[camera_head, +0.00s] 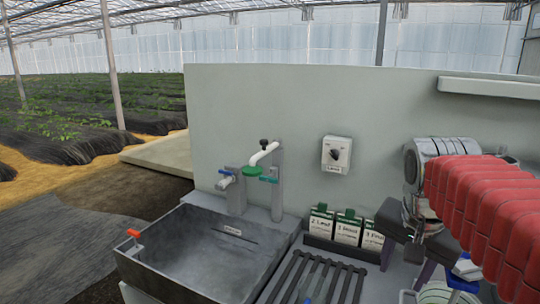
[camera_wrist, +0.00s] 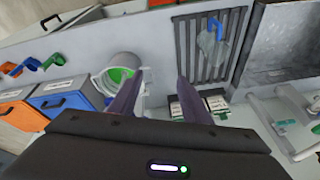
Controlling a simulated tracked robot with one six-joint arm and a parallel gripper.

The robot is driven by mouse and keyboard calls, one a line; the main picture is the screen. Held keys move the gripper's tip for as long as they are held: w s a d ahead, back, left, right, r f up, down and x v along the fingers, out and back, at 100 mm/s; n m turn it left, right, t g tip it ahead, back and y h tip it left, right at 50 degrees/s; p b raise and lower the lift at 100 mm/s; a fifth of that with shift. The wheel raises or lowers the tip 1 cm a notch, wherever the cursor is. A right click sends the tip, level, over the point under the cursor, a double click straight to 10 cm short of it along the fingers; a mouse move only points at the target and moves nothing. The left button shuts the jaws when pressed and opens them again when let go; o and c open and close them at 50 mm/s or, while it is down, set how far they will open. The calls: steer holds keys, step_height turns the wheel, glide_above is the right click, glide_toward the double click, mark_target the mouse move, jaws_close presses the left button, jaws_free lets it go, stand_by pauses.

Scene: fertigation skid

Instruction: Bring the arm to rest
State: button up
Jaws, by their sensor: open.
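My arm, in a red ribbed sleeve, comes in from the right of the head view. My gripper (camera_head: 406,274) hangs at its end over the right part of the bench, its dark fingers pointing down. In the wrist view my gripper (camera_wrist: 161,78) shows two dark purplish fingers set well apart with nothing held between them. Below and just left of the fingers is a white round container (camera_wrist: 103,83) with green inside. I cannot tell the height of the fingers above the bench.
A slatted rack (camera_head: 315,280) bears a clear vessel with a blue handle (camera_wrist: 213,42). Label-fronted packets (camera_head: 347,229) stand behind it. A grey basin (camera_head: 190,255) with taps is left. A dial box (camera_head: 336,154) is on the panel. Blue (camera_wrist: 65,103) and orange bins stand left in the wrist view.

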steer(key=s+a+f+n+t+y, duration=0.1)
steer(key=s+a+f+n+t, duration=0.1)
steer(key=s+a+f+n, duration=0.6)
steer(key=shift+s+a+f+n+y, duration=0.35)
steer(key=shift+s+a+f, duration=0.2)
steer(key=shift+s+f, duration=0.4)
